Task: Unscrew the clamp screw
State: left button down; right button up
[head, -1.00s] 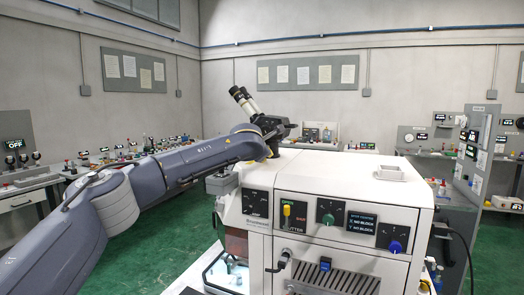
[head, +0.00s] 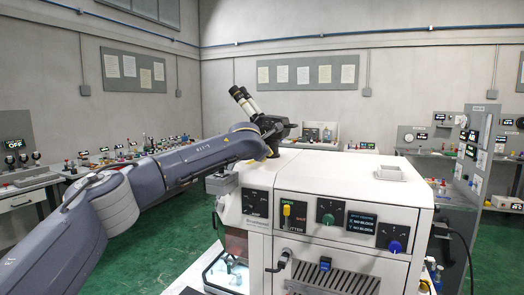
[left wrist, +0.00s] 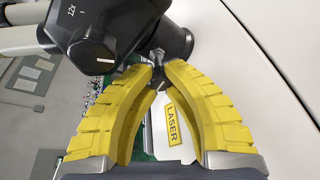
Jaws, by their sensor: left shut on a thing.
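The clamp screw (left wrist: 157,57) is a small dark screw with a grey metal head on the side of the black microscope mount (left wrist: 180,42) in the left wrist view. My left gripper (left wrist: 158,76) has two ribbed yellow fingers whose tips close on the screw from both sides. The tips cover part of the screw. In the head view the microscope (head: 262,113) stands on top of the white machine (head: 340,180), its eyepieces tilted up to the left. My left arm reaches it from the left; fingers and screw cannot be made out there. My right gripper is not in view.
The machine front has several knobs and a yellow shutter switch (head: 287,209). Benches with equipment line the walls. The green floor (head: 130,245) is clear at the left.

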pick_arm(q)
jog(key=shift+a+r+n+g+h, duration=0.1)
jog(key=shift+n+g+h, duration=0.35)
jog(key=shift+n, duration=0.65)
jog(key=shift+n+g+h, duration=0.15)
jog(key=shift+n+h, duration=0.5)
jog(key=shift+n, duration=0.45)
jog(key=c, duration=1.5)
grip_release()
jog(key=shift+v, duration=6)
jog(key=shift+a, duration=0.15)
